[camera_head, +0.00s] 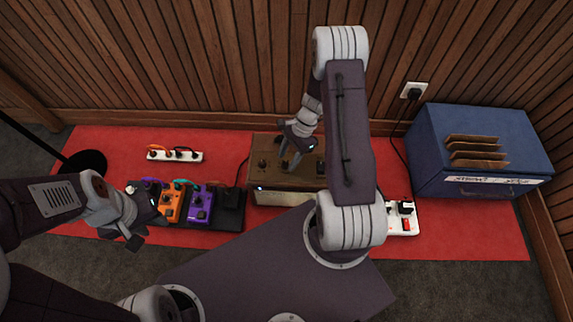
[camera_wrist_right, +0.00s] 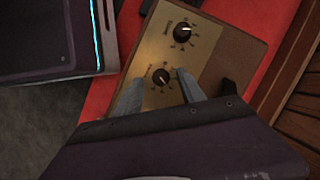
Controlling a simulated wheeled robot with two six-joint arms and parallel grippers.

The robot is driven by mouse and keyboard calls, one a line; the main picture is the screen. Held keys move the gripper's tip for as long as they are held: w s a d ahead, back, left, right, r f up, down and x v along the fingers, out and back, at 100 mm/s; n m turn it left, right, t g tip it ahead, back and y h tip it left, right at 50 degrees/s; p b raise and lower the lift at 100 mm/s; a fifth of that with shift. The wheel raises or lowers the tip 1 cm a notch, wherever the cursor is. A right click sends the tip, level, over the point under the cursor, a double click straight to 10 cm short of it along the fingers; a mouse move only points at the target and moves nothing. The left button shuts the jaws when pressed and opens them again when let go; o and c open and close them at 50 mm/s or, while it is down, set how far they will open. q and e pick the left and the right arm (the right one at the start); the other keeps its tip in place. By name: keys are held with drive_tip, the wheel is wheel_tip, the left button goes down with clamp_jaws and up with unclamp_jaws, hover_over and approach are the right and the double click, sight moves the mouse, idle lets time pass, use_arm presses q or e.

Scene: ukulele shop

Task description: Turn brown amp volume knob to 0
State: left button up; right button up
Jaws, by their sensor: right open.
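The brown amp (camera_head: 268,180) stands on the red mat at the wall, with dark knobs on its top panel. My right gripper (camera_head: 290,164) is open and points down over the middle of that panel. In the right wrist view, the amp's gold panel (camera_wrist_right: 205,48) shows two black knobs with white markings. The nearer knob (camera_wrist_right: 160,77) lies between the two grey fingertips, with gaps visible at its sides. The farther knob (camera_wrist_right: 182,32) is clear of the fingers. Panel lettering is too small to read. My left gripper (camera_head: 137,222) is beside the pedals, away from the amp; its opening is unclear.
Orange (camera_head: 170,205) and purple (camera_head: 198,205) pedals sit on a dark board left of the amp. A white power strip (camera_head: 174,156) lies behind them. A blue box (camera_head: 470,150) stands at right. A red-switched white unit (camera_head: 402,217) is partly hidden by my right arm.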

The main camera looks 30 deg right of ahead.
drive_tip(key=shift+a+f, duration=0.25)
drive_tip(key=shift+f, duration=0.45)
use_arm(q)
drive_tip(key=shift+f, duration=0.55)
